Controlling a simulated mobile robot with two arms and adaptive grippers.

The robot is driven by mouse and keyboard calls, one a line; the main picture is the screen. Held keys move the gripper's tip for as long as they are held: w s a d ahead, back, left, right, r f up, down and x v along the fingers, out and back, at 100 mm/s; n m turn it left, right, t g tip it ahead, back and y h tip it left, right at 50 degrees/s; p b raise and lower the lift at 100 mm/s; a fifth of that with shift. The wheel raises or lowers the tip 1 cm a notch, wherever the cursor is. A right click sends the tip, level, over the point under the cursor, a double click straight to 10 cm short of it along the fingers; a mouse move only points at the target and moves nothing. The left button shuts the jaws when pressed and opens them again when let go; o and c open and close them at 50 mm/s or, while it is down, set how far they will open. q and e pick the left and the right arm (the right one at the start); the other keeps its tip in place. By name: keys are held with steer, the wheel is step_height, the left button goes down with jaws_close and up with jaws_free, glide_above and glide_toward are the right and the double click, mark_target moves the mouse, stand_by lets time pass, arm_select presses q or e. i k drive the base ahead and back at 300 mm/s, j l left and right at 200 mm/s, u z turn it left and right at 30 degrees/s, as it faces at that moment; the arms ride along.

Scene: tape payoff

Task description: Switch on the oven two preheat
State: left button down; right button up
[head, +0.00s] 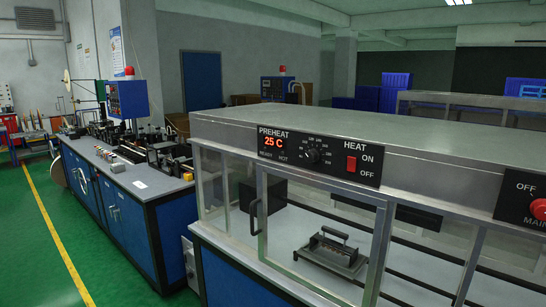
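A grey metal oven (330,125) with clear-paned sides stands close in front of me. No number shows on it, so I cannot tell if it is oven two. Its black panel (318,157) reads PREHEAT, with a red display (274,142) showing 25 C. A round black dial (312,156) sits right of the display. Neither gripper is in view.
The oven's front door with a black handle (255,217) looks closed. A dark handled fixture (330,253) lies inside on the white floor. A blue workbench with machinery (120,215) stands to the left. The green floor (40,270) beyond a yellow line is clear.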

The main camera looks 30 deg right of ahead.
mark_target(350, 162)
steer(key=z, duration=1.3)
